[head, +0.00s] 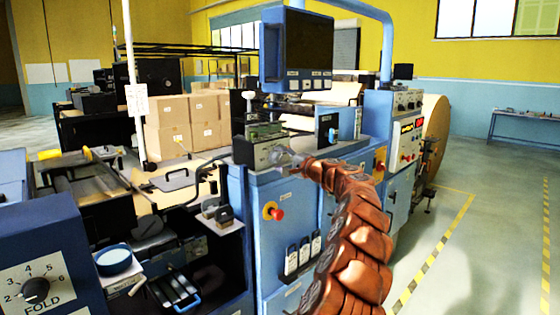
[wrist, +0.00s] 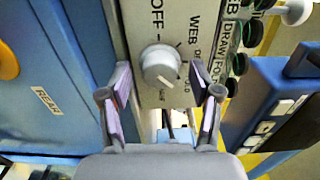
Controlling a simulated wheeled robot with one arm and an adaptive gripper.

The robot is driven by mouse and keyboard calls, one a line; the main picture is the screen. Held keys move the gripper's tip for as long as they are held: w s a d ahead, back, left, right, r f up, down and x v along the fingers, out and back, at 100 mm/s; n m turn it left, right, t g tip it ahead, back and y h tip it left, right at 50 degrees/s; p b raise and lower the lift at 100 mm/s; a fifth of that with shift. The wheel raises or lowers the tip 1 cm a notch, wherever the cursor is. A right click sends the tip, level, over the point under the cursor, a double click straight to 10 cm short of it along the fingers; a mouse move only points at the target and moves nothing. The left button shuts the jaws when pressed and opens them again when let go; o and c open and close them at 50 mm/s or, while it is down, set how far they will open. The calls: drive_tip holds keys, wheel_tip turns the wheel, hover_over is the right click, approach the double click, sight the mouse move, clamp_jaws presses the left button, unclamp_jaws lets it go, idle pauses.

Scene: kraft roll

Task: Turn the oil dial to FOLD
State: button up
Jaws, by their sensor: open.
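A round grey knob (wrist: 161,66) stands on a pale panel in the wrist view, seen from close up. A light line on its face points toward the picture's lower right. OFF and WEB are printed around it; the smaller lettering beside it is only partly readable. My gripper (wrist: 160,92) is open, one finger on each side below the knob, with nothing between the fingertips. Whether either finger touches the knob cannot be told. In the head view my gripper (head: 283,157) is at the grey-green control panel (head: 262,154) on the blue machine, and the knob is not distinguishable there.
A separate numbered FOLD dial (head: 36,290) is at the lower left. A monitor (head: 297,48) hangs above the panel. A red stop button (head: 277,214) is below it.

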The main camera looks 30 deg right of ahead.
sight(279, 158)
drive_tip(key=shift+v, duration=2)
drive_tip(key=v, duration=0.8)
